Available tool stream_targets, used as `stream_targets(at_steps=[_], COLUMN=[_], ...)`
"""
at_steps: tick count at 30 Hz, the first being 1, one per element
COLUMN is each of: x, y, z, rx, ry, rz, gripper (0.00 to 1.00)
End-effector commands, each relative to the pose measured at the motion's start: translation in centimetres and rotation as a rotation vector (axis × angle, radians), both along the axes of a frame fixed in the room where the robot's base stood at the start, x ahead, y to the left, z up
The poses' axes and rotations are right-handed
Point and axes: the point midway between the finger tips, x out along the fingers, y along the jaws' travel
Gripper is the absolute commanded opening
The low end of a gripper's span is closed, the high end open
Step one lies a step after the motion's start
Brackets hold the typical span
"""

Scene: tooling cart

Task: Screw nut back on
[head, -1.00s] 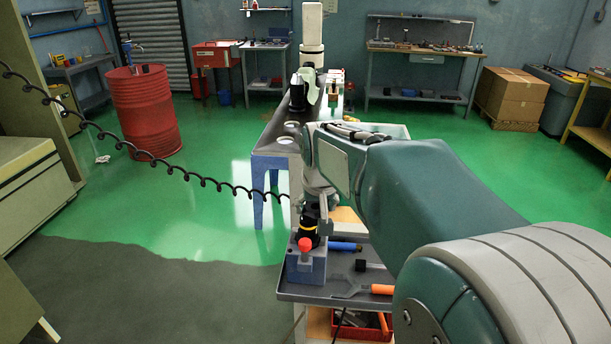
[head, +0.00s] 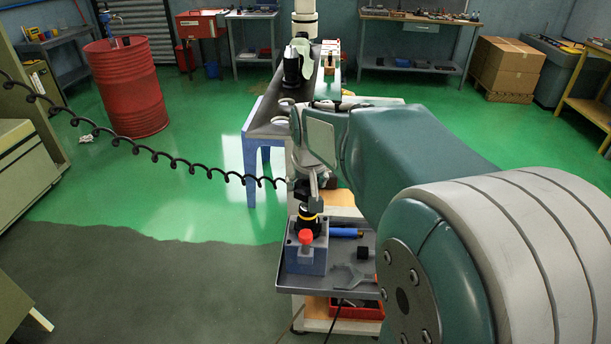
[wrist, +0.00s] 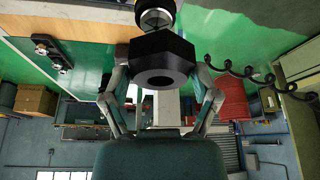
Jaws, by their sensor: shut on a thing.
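The black hex nut (wrist: 165,52) is between the fingers of my gripper (wrist: 160,78) in the wrist view, its round hole facing the camera. My gripper is shut on it. A round black and silver tool holder (wrist: 155,14) shows just beyond the nut; I cannot tell whether they touch. In the head view a black holder with a yellow ring (head: 308,212) stands upright in a blue-grey fixture block (head: 306,258) with a red knob (head: 306,236). My gripper (head: 312,186) is right above it, small and partly hidden by my wrist.
The cart's grey tray (head: 330,284) holds a blue-handled tool (head: 345,232), a small black block (head: 362,253) and a grey wrench (head: 350,276). A red bin (head: 357,311) is below. A coiled black cable (head: 165,158) hangs at left. My arm covers the right side.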

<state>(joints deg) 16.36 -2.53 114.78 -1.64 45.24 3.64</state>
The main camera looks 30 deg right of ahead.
Motion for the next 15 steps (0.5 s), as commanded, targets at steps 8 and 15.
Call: stream_targets(at_steps=[8, 15], x=[0.0, 0.0], y=[0.0, 0.0], z=[-2.0, -3.0], rx=[-0.001, -0.001], ry=[0.001, 0.000], rz=[0.000, 0.000], gripper=[0.17, 0.17])
